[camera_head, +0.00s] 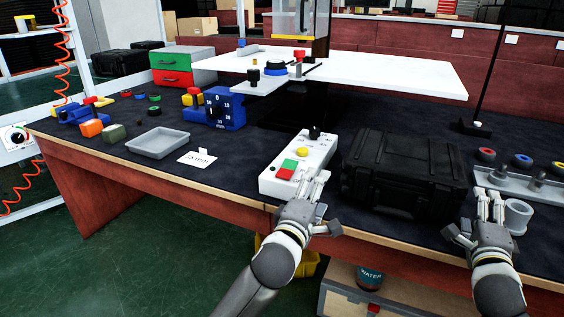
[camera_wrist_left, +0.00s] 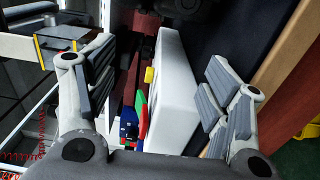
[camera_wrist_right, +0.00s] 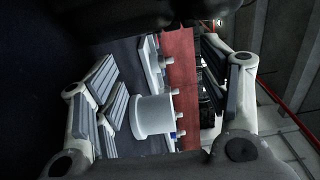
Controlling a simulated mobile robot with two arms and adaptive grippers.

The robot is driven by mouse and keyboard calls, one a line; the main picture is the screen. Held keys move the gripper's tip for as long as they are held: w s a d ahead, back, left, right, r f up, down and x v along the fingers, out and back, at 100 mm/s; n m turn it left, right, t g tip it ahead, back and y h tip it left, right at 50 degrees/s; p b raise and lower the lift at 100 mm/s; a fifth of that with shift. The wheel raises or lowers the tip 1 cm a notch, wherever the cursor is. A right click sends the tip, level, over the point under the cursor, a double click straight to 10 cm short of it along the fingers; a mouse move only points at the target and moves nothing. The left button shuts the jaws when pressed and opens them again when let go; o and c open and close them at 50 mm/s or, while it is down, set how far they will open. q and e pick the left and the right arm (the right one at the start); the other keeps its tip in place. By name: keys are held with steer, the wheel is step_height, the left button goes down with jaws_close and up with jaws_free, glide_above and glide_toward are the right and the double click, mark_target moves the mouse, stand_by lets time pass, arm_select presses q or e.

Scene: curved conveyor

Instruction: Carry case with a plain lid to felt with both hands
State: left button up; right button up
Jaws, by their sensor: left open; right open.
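A black case (camera_head: 405,172) with ribbed sides and a dark lid lies on the dark bench top (camera_head: 340,225) near the front edge. No separate felt can be told apart from this dark covering. My left gripper (camera_head: 316,190) is open and empty, left of the case and over the near end of a white control box. The control box (camera_wrist_left: 175,90) shows between its fingers in the left wrist view. My right gripper (camera_head: 489,200) is open and empty, close to the right of the case. In the right wrist view, its fingers (camera_wrist_right: 165,95) frame a pale cup.
The white control box (camera_head: 300,160) stands left of the case. The pale cup (camera_head: 517,214) and a grey rack with coloured knobs (camera_head: 520,185) stand on the right. A raised white shelf (camera_head: 390,75) is behind. A grey tray (camera_head: 158,143) and several small parts lie left.

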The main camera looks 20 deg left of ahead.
steer(key=s, duration=0.6)
steer(key=shift+s+f, duration=0.2)
steer(key=shift+f, duration=0.05)
steer(key=shift+s+r, duration=0.1)
steer(key=shift+s, duration=0.5)
